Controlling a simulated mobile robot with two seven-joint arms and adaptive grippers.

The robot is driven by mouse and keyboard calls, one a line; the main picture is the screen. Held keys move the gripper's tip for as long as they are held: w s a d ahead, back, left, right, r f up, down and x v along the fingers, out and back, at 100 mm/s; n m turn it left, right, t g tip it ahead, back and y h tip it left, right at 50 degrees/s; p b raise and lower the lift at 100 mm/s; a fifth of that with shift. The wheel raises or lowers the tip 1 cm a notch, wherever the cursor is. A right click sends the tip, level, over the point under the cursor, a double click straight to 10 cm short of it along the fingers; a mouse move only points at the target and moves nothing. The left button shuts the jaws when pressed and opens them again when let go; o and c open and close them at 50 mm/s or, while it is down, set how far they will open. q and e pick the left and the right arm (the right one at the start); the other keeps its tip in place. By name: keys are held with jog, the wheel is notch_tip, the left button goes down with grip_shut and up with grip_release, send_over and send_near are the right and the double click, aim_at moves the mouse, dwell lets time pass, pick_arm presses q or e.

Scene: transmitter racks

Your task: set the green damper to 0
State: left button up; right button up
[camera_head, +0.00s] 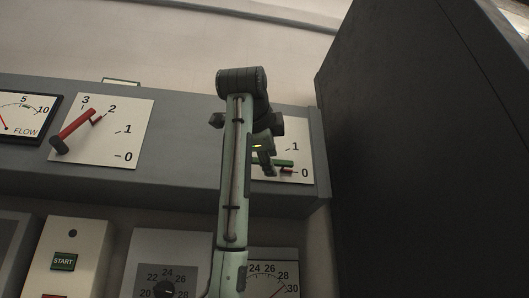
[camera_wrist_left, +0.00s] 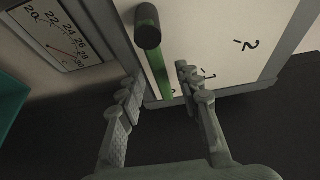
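The green damper lever (camera_head: 285,163) lies almost level on its white scale plate (camera_head: 268,176), its free end close to the 0 mark. A small red piece (camera_head: 287,170) shows just under that end. My left gripper (camera_wrist_left: 163,98) is open around the lever's end, with gaps on both sides. In the head view my left gripper (camera_head: 267,160) is partly hidden by my own arm, which also covers the hub. My right gripper is not in view.
A red damper lever (camera_head: 76,124) on another plate points between 2 and 3. A flow gauge (camera_head: 22,115) is at far left. A tall dark cabinet (camera_head: 425,150) closes off the right. Below are a START box (camera_head: 64,262), a dial (camera_head: 165,285) and a gauge (camera_head: 272,262).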

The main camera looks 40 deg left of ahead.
pick_arm(q)
jog(key=v, duration=0.9)
jog(key=shift+s, duration=0.25)
jog(key=shift+d, duration=0.15)
